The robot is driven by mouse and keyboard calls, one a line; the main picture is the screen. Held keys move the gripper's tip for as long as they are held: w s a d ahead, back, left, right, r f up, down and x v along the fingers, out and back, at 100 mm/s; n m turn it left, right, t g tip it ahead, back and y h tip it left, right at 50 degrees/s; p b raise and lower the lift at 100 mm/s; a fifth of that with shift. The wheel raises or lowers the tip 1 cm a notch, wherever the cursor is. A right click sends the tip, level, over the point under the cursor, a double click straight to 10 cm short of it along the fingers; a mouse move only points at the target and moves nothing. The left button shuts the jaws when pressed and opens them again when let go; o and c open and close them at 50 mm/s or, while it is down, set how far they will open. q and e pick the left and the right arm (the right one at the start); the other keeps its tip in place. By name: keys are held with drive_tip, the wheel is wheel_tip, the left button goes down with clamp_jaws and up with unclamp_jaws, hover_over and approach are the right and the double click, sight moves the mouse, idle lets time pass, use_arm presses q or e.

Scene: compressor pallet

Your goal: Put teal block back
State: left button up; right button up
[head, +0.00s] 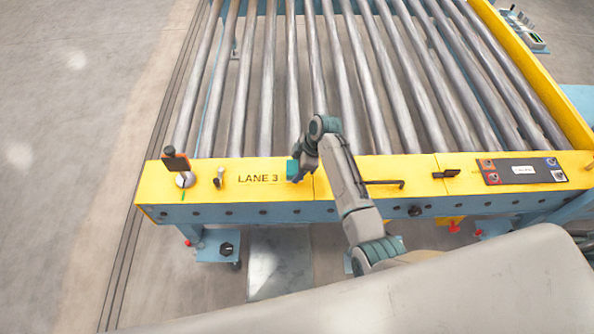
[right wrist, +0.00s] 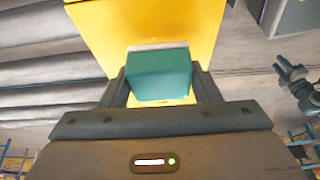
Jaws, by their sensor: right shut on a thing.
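The teal block (right wrist: 162,75) is between the two fingers of my right gripper (right wrist: 163,88) in the right wrist view. The fingers are shut on its sides. In the head view the teal block (head: 292,170) shows at the yellow front rail, just right of the LANE 3 lettering, partly hidden by my right gripper (head: 301,171). A pale patch borders the block's far edge against the yellow surface; I cannot tell whether the block touches the rail. What looks like my left gripper (right wrist: 291,76) shows small at the right edge of the wrist view; its jaws are unclear.
The yellow rail (head: 345,172) fronts a roller conveyor (head: 300,75) with bare rollers. A black handle (head: 383,183) and a button panel (head: 523,171) are to the right.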

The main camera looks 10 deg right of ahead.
drive_tip(key=shift+w, duration=0.35)
drive_tip(key=shift+w+f, duration=0.1)
drive_tip(key=shift+f, duration=1.7)
drive_tip(key=shift+f, duration=0.15)
drive_tip(key=o, duration=0.8)
drive_tip(key=shift+o, duration=1.2)
